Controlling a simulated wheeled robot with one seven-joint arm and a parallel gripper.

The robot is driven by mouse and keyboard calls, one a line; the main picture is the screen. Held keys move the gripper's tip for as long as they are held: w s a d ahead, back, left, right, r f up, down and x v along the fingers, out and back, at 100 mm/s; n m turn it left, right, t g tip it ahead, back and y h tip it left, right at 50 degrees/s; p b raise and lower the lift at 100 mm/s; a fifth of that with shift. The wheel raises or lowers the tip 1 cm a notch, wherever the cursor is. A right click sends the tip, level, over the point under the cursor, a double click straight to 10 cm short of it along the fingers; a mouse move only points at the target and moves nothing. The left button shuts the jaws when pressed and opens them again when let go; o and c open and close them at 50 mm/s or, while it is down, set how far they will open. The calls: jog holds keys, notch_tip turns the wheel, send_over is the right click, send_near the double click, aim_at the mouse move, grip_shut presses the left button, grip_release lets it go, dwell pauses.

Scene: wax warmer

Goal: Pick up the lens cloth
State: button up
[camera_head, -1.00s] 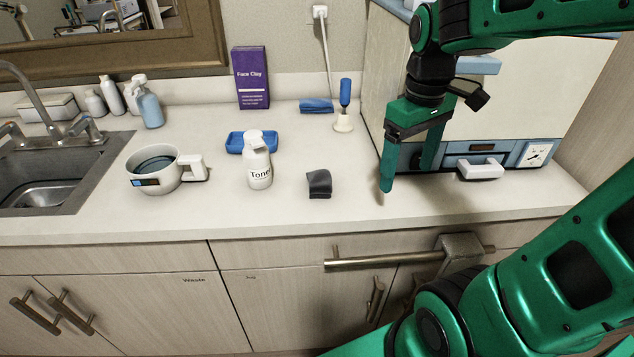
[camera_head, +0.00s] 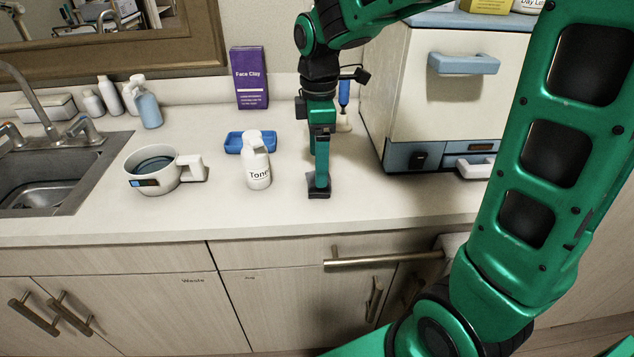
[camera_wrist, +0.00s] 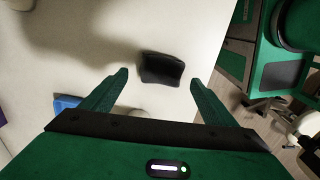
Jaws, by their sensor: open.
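The lens cloth appears to be the small dark grey folded piece (camera_head: 318,195) on the counter, right of the toner bottle. In the head view my gripper (camera_head: 320,187) points down over it and hides most of it. In the wrist view the dark cloth (camera_wrist: 162,68) lies between and slightly beyond the two green fingertips (camera_wrist: 159,78). The fingers are spread apart with a gap on each side of the cloth. Whether they touch the counter cannot be told.
The white toner bottle (camera_head: 257,165) stands just left of my gripper, with a blue tray (camera_head: 240,143) behind it. A wax warmer pot (camera_head: 155,172) stands farther left. A cream cabinet (camera_head: 440,100) with blue trim stands to the right. The counter's front strip is clear.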

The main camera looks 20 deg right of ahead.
jog(key=shift+s+f, duration=0.15)
jog(key=shift+f, duration=2.5)
jog(key=c, duration=1.1)
